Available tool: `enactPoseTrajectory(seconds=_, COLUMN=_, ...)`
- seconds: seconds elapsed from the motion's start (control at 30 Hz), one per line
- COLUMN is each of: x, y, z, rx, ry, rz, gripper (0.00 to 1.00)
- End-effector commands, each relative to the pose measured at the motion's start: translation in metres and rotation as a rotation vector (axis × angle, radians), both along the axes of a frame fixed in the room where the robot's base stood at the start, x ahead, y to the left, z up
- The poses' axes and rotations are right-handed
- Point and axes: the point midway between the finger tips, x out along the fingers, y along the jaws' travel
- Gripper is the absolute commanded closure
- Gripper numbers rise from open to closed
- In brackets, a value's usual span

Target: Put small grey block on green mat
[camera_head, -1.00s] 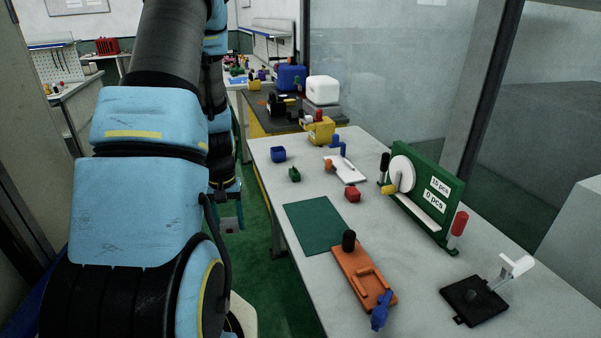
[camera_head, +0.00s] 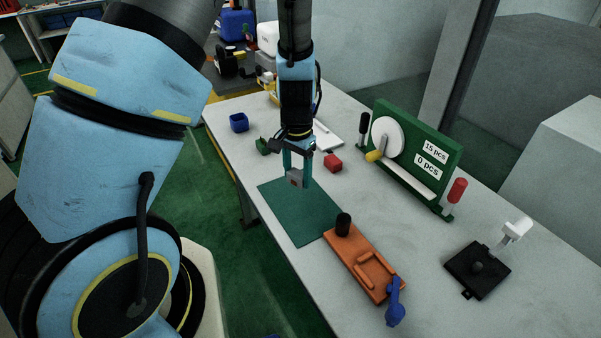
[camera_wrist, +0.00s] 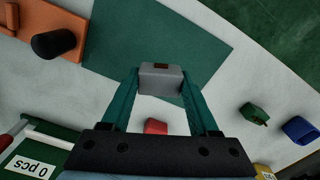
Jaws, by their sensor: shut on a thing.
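The small grey block (camera_wrist: 160,81) is held between the two fingertips of my gripper (camera_wrist: 160,88) in the wrist view. In the head view my gripper (camera_head: 296,178) points down with the grey block (camera_head: 295,178) at its tips. The green mat (camera_head: 300,213) lies flat on the table, and the block appears over its far edge, seemingly above the surface. In the wrist view the mat (camera_wrist: 125,45) spreads behind the block. The exact height above the mat is hard to tell.
A red block (camera_head: 333,162) sits right of my gripper. An orange fixture (camera_head: 362,262) with a black knob adjoins the mat's near right side. A green counter stand (camera_head: 415,155), a black plate (camera_head: 476,270), a small green block (camera_head: 262,146) and a blue box (camera_head: 239,122) stand around.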

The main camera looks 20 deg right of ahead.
Motion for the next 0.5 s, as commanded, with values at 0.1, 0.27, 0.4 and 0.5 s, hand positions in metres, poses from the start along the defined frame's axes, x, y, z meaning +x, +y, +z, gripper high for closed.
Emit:
enactPoseTrajectory(seconds=0.1, x=-0.0057, y=-0.0073, z=0.0003, rx=0.0, ry=0.0, rz=-0.031, gripper=1.0)
enactPoseTrajectory(seconds=0.27, x=-0.0059, y=-0.0075, z=0.0002, rx=0.0, ry=0.0, rz=-0.032, gripper=1.0)
enactPoseTrajectory(seconds=0.4, x=-0.0058, y=-0.0072, z=0.0002, rx=0.0, ry=0.0, rz=-0.031, gripper=1.0)
enactPoseTrajectory(seconds=0.5, x=-0.0063, y=-0.0067, z=0.0002, rx=-0.001, ry=0.001, rz=-0.03, gripper=1.0)
